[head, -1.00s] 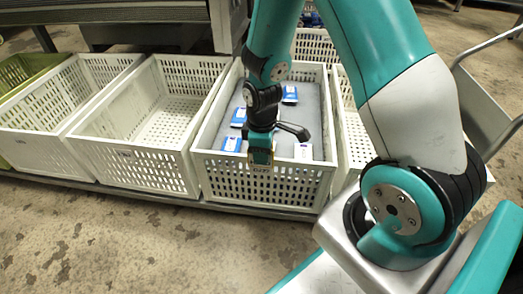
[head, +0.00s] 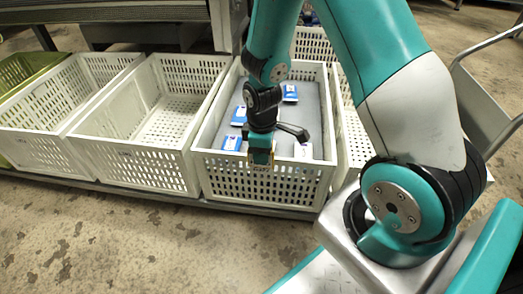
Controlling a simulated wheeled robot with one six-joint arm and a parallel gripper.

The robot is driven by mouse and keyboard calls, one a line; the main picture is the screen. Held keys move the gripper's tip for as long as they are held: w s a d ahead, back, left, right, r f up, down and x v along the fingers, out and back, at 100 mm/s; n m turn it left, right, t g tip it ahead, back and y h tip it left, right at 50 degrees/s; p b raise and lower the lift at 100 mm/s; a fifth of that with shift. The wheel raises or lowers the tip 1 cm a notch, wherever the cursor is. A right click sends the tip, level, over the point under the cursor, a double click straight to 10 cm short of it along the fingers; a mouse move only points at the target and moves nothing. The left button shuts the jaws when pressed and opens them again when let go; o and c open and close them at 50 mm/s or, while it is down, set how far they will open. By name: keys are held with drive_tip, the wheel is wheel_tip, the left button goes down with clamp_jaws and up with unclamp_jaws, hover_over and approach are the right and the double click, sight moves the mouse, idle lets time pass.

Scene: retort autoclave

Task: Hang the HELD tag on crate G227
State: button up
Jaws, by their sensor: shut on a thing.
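Crate G227 (head: 225,180) is a white perforated crate on the floor-level rack, with a small label (head: 260,168) on its front wall, too small to read surely. My gripper (head: 261,160) points down at the middle of that crate's front rim, over the label. It is shut on a small pale-yellow piece, the HELD tag (head: 272,157), mostly hidden by the fingers. I cannot tell whether the tag touches the rim.
Blue-and-white packs (head: 290,92) lie on a grey layer inside the crate. An empty white crate (head: 120,165) stands to its left, with another white crate (head: 30,150) and a green one (head: 12,80) beyond. Concrete floor (head: 130,240) in front is clear.

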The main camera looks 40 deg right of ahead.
drive_tip(key=shift+f+b, duration=0.65)
drive_tip(key=shift+f, duration=0.75)
drive_tip(key=o, duration=1)
wheel_tip(320, 180, up, 18)
drive_tip(key=p, duration=0.9)
drive_tip(key=shift+f+p, duration=0.25)
drive_tip(key=shift+p, duration=0.1)
